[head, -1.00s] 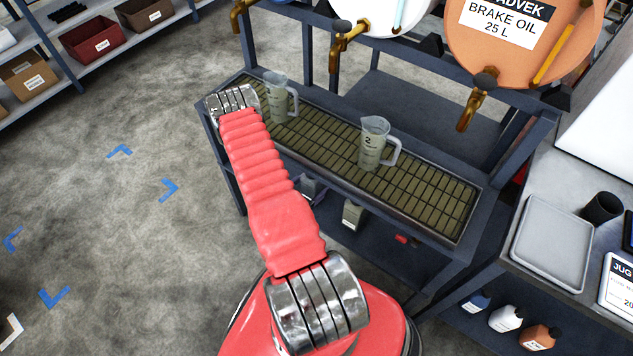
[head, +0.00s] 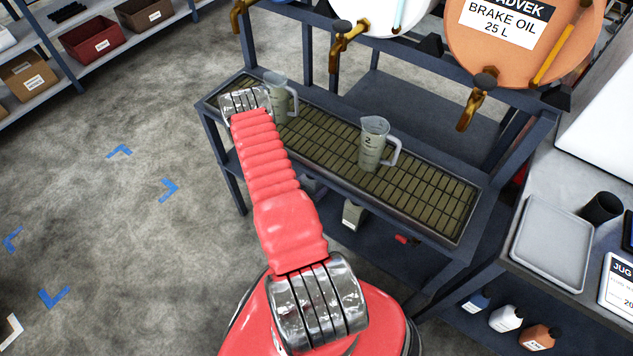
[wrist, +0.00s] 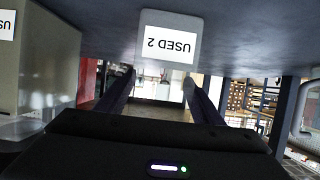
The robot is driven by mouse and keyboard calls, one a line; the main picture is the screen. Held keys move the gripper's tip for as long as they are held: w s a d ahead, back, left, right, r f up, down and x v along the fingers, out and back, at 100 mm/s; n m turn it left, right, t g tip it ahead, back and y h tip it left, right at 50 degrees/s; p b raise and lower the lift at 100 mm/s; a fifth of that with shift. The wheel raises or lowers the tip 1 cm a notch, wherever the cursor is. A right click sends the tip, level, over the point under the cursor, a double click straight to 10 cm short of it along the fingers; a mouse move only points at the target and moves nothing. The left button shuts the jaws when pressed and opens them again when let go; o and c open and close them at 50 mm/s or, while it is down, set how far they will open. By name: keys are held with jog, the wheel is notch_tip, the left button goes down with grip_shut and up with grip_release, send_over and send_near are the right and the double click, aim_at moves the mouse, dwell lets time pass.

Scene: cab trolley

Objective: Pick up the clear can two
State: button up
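In the head view a clear jug marked 2 (head: 374,150) stands upright on the slatted top of the trolley, its handle to the right. A second clear jug (head: 280,104) stands farther left, partly behind my arm. In the wrist view, which looks upside down, my gripper (wrist: 160,92) is open, with its two dark fingers apart. No object is clearly held between them. A placard reading "USED 2" (wrist: 168,42) shows just beyond the fingers on a dark surface. My gripper is hidden in the head view.
A grey-green container (wrist: 38,65) stands close on the left in the wrist view. A grey can (head: 352,214) sits on the trolley's lower shelf. Brass taps (head: 470,108) overhang the slatted top (head: 440,207). A grey tray (head: 552,243) lies on the right bench.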

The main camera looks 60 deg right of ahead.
jog(key=c, duration=1.2)
jog(key=shift+r, duration=0.1)
jog(key=shift+c, duration=0.2)
jog(key=shift+r, duration=4.9)
jog(key=shift+r, duration=0.25)
jog(key=shift+a, duration=0.1)
jog(key=w+a, duration=0.2)
jog(key=a, duration=1.2)
jog(key=shift+w+a, duration=0.15)
jog(key=shift+a, duration=0.15)
